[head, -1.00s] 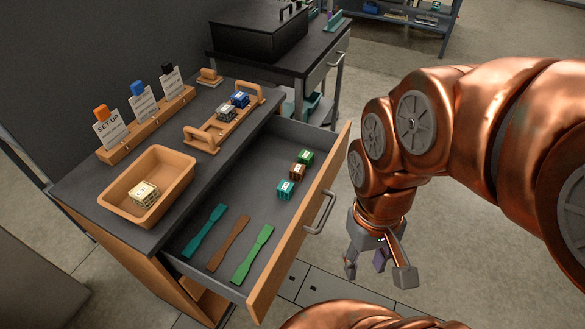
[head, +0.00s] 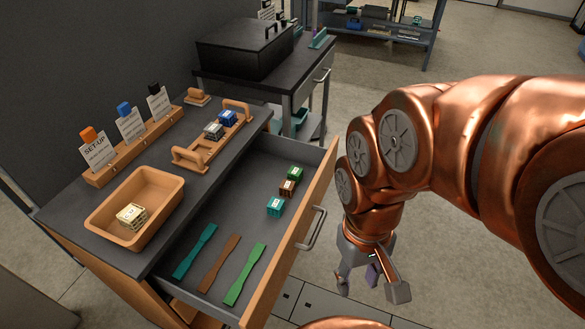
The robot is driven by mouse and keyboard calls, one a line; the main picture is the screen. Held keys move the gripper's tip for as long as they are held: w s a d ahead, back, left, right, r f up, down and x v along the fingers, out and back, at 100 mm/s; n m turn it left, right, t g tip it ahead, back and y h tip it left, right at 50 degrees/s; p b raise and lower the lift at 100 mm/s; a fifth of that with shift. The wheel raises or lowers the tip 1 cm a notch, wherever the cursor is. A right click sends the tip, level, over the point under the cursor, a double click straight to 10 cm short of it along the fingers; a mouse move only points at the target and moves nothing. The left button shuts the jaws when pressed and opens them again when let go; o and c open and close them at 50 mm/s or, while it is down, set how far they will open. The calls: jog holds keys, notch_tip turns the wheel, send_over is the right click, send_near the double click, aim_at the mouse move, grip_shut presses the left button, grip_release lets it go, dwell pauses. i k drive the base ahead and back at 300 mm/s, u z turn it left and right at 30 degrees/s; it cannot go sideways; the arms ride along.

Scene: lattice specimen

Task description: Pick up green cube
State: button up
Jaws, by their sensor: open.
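The green cube (head: 295,174) lies in the open drawer, near its far right corner. A brown cube (head: 287,188) and a teal cube (head: 275,206) lie in a row in front of it, towards the drawer's middle. My gripper (head: 371,284) hangs outside the drawer, to the right of its front panel, over the floor. Its fingers are spread apart with nothing between them. It is well apart from the green cube.
The open drawer (head: 212,264) also holds teal, brown and green flat bars. Its wooden front with a handle (head: 313,228) stands between my gripper and the cubes. On the cabinet top are an orange tray (head: 168,193) with a pale cube, and a handled wooden carrier (head: 190,157) holding cubes.

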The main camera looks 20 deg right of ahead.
aim_at(295, 174)
jog(key=k, duration=0.5)
jog(key=z, duration=1.25)
jog(key=i, duration=1.15)
jog(key=u, duration=3)
